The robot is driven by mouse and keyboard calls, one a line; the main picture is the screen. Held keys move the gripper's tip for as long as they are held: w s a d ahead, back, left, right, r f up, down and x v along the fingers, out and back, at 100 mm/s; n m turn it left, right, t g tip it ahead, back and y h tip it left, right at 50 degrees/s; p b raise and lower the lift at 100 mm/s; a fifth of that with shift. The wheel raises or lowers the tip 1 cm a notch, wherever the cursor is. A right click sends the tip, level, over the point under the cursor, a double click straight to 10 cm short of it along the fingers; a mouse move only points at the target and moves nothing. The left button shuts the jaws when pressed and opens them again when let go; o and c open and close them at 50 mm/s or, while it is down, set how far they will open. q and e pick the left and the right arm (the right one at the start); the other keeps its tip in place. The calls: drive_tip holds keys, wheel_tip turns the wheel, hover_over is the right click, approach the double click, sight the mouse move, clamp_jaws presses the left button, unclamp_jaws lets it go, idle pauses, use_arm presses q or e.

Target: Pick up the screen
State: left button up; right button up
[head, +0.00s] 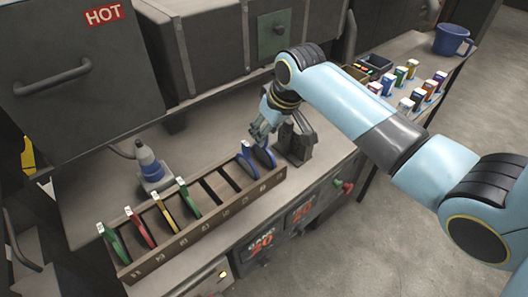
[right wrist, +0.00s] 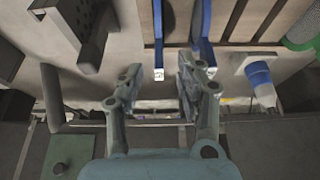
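Several round screens with coloured rims stand on edge in a slotted wooden rack (head: 205,228). From the left they are a green screen (head: 113,240), a red screen (head: 142,228), a yellow screen (head: 167,212), another green screen (head: 188,197), and two blue screens at the right end, one (head: 248,160) left of the other (head: 266,156). My right gripper (head: 259,132) is just above and behind the blue screens. In the right wrist view its fingers (right wrist: 172,75) are apart with nothing clearly held, close to the blue rims (right wrist: 158,22) (right wrist: 205,35). My left gripper is out of view.
A blue-and-white bottle-like device (head: 150,168) stands behind the rack. A dark metal stand (head: 295,140) is right of the blue screens. Small coloured containers (head: 412,92) and a blue mug (head: 452,41) sit on the right-hand bench. A grey HOT cabinet (head: 60,90) is at the back left.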

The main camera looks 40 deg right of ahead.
drive_tip(key=shift+x, duration=0.9)
drive_tip(key=shift+r, duration=0.1)
clamp_jaws()
